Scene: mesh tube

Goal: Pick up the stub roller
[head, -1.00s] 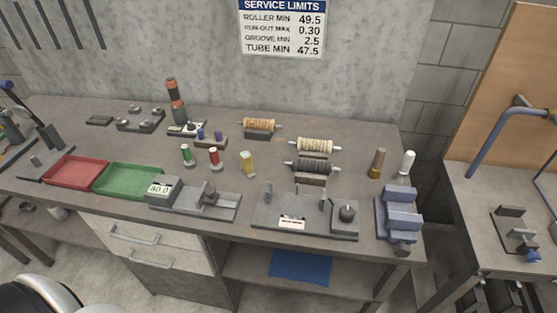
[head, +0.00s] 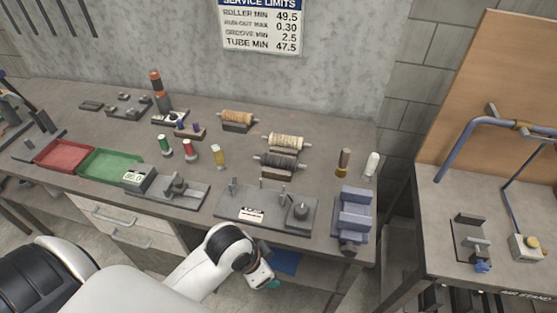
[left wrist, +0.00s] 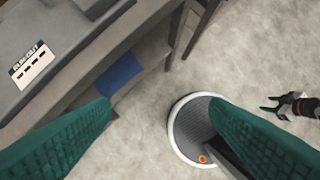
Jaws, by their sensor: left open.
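Three rollers with thin shaft ends rest on dark stands on the bench: an orange-tan one (head: 237,117), a cream one (head: 284,141) and a dark grey one (head: 278,161). I cannot tell by look which is the stub roller. My left gripper (head: 270,284) is low at the bench's front edge, well short of the rollers. In the left wrist view its teal fingers (left wrist: 160,105) are wide apart with nothing between them. What looks like my right gripper (left wrist: 287,106) shows small at the right of that view; its jaws are unclear.
A plate fixture (head: 265,210) and a blue-grey block fixture (head: 352,215) stand along the bench front. A gauge (head: 160,186), small coloured cylinders and red (head: 65,154) and green (head: 110,164) trays lie to the left. A blue cloth (left wrist: 120,73) is on the shelf below.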

